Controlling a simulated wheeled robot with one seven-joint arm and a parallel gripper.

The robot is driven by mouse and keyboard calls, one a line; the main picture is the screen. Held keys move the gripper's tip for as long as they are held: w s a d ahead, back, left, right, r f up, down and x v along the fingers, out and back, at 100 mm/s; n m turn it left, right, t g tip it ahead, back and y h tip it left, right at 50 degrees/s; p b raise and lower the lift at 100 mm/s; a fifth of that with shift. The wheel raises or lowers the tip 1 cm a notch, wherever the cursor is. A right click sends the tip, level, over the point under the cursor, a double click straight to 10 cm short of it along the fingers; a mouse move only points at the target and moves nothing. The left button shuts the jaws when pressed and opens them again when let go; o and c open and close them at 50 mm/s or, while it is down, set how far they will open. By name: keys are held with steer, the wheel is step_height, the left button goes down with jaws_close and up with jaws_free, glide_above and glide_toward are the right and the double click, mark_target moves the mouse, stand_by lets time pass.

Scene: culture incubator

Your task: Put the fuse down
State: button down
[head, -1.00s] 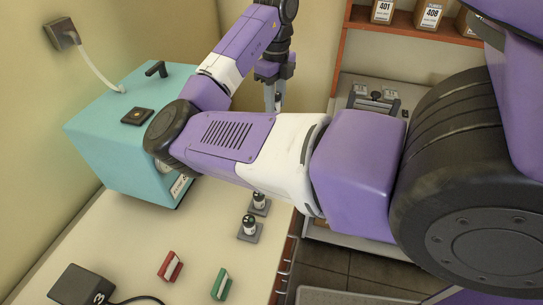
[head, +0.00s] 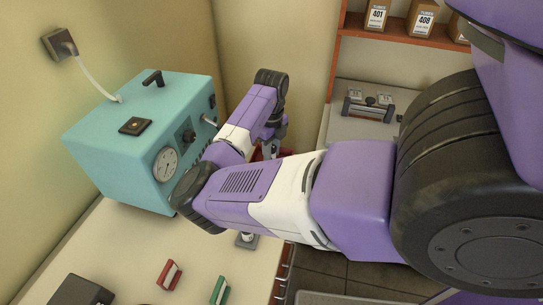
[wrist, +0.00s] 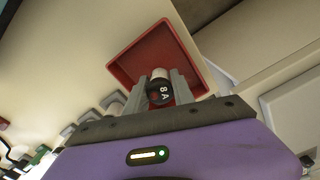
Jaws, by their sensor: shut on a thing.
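My gripper (wrist: 163,82) is shut on a dark fuse (wrist: 160,92) with a white end, marked 8A. In the wrist view the fuse is between the two fingers, over a shallow red tray (wrist: 124,72). I cannot tell whether it touches the tray floor. In the head view my gripper (head: 271,150) is low at the far end of the counter, and my arm hides most of it and the tray. Only a little red of the tray shows there. The held fuse cannot be made out in the head view.
A teal incubator (head: 115,155) with a gauge (head: 166,165) stands left of my arm. A fuse in a grey base (head: 246,241) is partly hidden under my arm. A red block (head: 169,274), a green block (head: 219,290) and a dark box (head: 82,291) are on the near counter.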

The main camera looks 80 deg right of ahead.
steer(key=shift+f, duration=1.1)
steer(key=shift+f, duration=0.15)
steer(key=c, duration=1.1)
jaws_free()
